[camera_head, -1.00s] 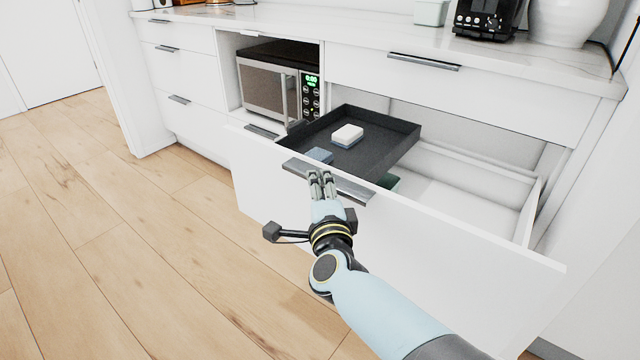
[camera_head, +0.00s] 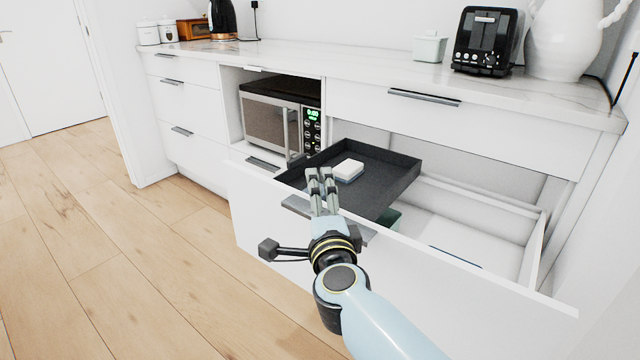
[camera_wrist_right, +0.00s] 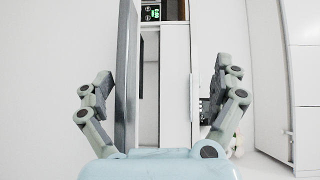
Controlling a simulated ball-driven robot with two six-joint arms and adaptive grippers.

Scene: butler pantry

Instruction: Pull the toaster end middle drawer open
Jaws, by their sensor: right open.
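The toaster end middle drawer (camera_head: 440,272) is far out below the worktop, its inside exposed. Its grey bar handle (camera_head: 296,206) runs along the top of the front, partly hidden by my right gripper (camera_head: 322,178). The gripper is open at the handle, its fingers reaching above it in the head view. In the right wrist view a long grey bar (camera_wrist_right: 127,75), seemingly the handle, stands between the spread fingers (camera_wrist_right: 162,90), nearer the left one. I cannot tell whether it touches. My left gripper is out of view.
A dark tray (camera_head: 385,192) with a white-and-blue sponge (camera_head: 348,170) sits at the drawer's left. The closed top drawer (camera_head: 450,115) is above, the toaster (camera_head: 484,40) on the worktop. A microwave (camera_head: 275,118) stands left. Floor (camera_head: 130,260) at left is clear.

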